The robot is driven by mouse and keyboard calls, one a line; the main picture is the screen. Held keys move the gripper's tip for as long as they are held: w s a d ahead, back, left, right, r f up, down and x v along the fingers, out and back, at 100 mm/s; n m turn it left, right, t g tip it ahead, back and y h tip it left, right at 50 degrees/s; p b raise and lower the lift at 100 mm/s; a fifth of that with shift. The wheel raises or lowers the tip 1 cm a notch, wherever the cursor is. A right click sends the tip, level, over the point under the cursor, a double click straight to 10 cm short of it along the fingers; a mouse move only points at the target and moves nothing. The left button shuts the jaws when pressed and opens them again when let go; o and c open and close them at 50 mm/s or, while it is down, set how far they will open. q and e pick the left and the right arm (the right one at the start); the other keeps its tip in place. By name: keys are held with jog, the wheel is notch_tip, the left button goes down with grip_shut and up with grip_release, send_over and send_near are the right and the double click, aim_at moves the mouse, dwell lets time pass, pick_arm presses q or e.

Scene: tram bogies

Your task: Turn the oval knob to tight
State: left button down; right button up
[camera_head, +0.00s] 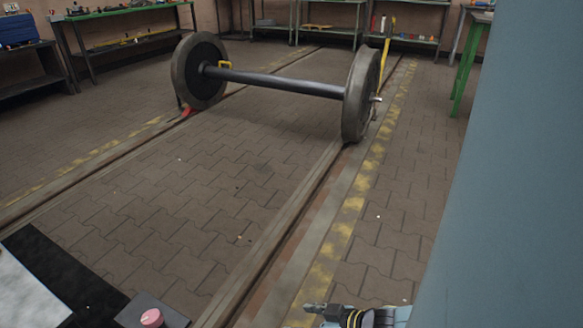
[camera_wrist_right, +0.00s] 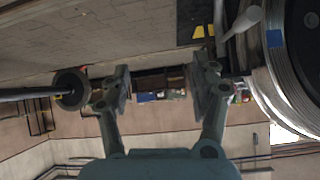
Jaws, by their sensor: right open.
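I cannot make out an oval knob for certain in either view. A pinkish-red round button (camera_head: 151,317) sits on a dark box at the bottom left of the head view; its full shape is cut by the frame. My right gripper (camera_wrist_right: 163,85) is open and empty in the right wrist view, its two fingers wide apart with only distant shelving between them. A grey piece with black and yellow bands, likely part of my right arm, shows at the bottom of the head view. My left gripper is in neither view.
A wheelset (camera_head: 275,82) stands on floor rails ahead. Green-framed benches (camera_head: 130,40) line the back. A blue-grey surface (camera_head: 510,190) fills the head view's right side. In the wrist view, a large round ribbed object (camera_wrist_right: 285,70) is close at right. The paved floor between is clear.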

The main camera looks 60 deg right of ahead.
jog(key=shift+s+f, duration=0.2)
jog(key=shift+s, duration=0.3)
